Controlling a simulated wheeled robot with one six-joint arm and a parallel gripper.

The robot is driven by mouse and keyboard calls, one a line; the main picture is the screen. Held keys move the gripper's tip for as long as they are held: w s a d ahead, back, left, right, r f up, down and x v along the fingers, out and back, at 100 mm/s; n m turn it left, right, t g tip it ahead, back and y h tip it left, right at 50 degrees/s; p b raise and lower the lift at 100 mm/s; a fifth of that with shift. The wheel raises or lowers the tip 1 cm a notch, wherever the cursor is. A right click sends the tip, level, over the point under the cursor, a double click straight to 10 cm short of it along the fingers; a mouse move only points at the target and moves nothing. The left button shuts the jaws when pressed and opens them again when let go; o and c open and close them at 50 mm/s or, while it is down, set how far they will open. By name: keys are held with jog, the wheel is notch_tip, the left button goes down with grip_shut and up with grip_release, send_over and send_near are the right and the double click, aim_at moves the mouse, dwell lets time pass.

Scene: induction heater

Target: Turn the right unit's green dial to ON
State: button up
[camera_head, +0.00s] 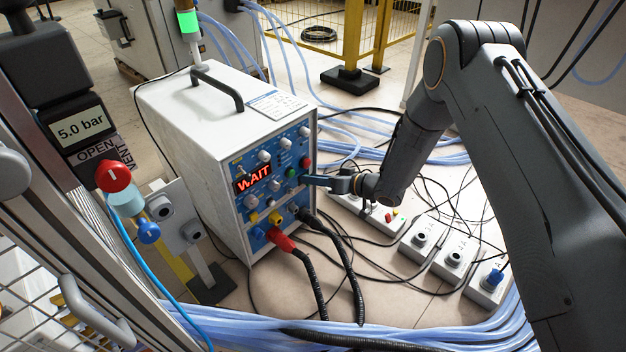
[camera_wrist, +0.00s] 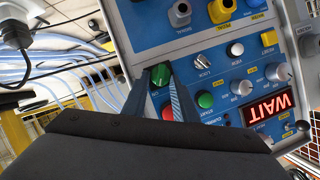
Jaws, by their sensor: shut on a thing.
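The green dial (camera_wrist: 160,74) is on the blue front panel of a white unit (camera_head: 183,110). In the wrist view it sits between my two gripper fingers (camera_wrist: 160,82), which are shut on it. In the head view my gripper (camera_head: 312,180) reaches the right edge of the panel from the right and hides the dial. I cannot read the dial's setting. The unit's red display (camera_head: 252,178) reads WAIT; it also shows upside down in the wrist view (camera_wrist: 268,107).
A green button (camera_wrist: 205,100) and a red button (camera_wrist: 167,113) are close to the fingers. Thick red and black plugs (camera_head: 281,240) stick out low on the panel. Socket boxes (camera_head: 422,235) and cables cover the floor to the right. A valve post with a red knob (camera_head: 112,177) stands left.

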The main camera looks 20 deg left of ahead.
jog(key=shift+w+d+f+m+g+y+b, duration=0.15)
jog(key=shift+m+g+y+b, duration=0.4)
jog(key=shift+m, duration=0.65)
jog(key=o, duration=1)
jog(key=shift+p+v, duration=1.5)
jog(key=shift+v, duration=2.3)
jog(key=shift+w, duration=0.1)
